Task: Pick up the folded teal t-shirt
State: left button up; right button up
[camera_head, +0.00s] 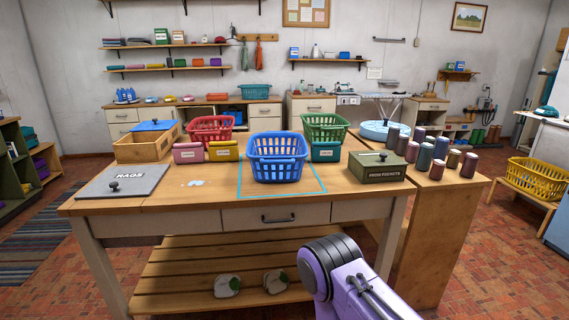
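No clearly recognisable folded teal t-shirt shows. A small teal item (325,152) with a white label stands on the wooden table, right of the blue basket; at this size I cannot tell whether it is a bin or folded cloth. The blue basket (277,168) stands near the table's front edge, inside a light-blue outline; its contents are not visible. A purple and black link of my own arm shows at the bottom, in front of the table. Neither of my grippers is in view.
The table (215,200) also holds a red basket (211,129), a green basket (325,127), a pink bin (187,153), a yellow bin (223,150), a grey lid (122,181) and a dark green box (381,167). Several thread spools (425,156) stand at right.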

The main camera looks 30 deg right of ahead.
aim_at(321, 152)
jog(key=u, duration=0.4)
jog(key=k, duration=0.2)
jog(key=z, duration=1.45)
jog(key=i, duration=1.1)
jog(key=z, duration=0.15)
